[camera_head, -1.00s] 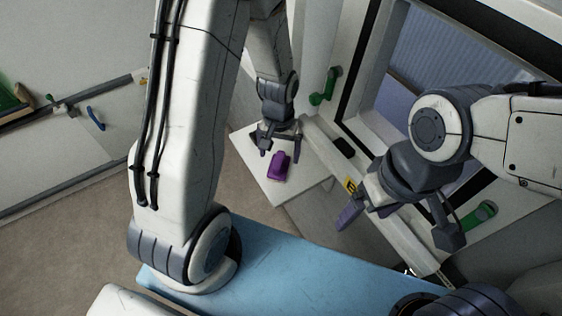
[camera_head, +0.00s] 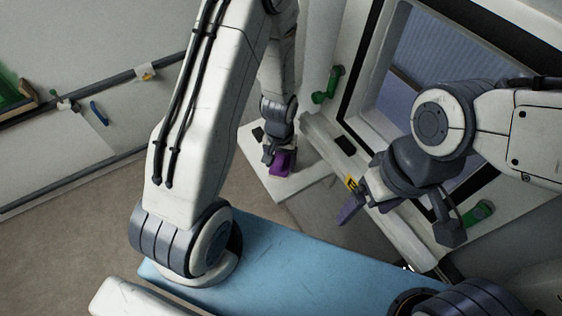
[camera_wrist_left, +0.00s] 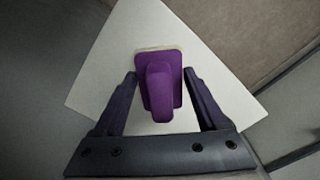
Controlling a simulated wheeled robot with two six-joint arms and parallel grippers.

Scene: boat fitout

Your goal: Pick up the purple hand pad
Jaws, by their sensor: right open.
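The purple hand pad (camera_head: 281,164) lies on a small white shelf (camera_head: 277,187) in the head view. In the left wrist view the pad (camera_wrist_left: 160,84) shows its raised handle and a pale edge at its far side. My left gripper (camera_head: 275,158) is over the pad. In the left wrist view its two fingers (camera_wrist_left: 160,92) are open, one on each side of the pad, with narrow gaps between. My right gripper (camera_head: 396,222) is open and empty, well to the right of the shelf, near the window frame.
A dark object (camera_head: 258,134) lies on the shelf behind the pad. A green handle (camera_head: 327,85) is on the wall, and another green item (camera_head: 478,214) is at the right. A black item (camera_head: 345,145) lies on the ledge. A blue surface (camera_head: 300,262) is in front.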

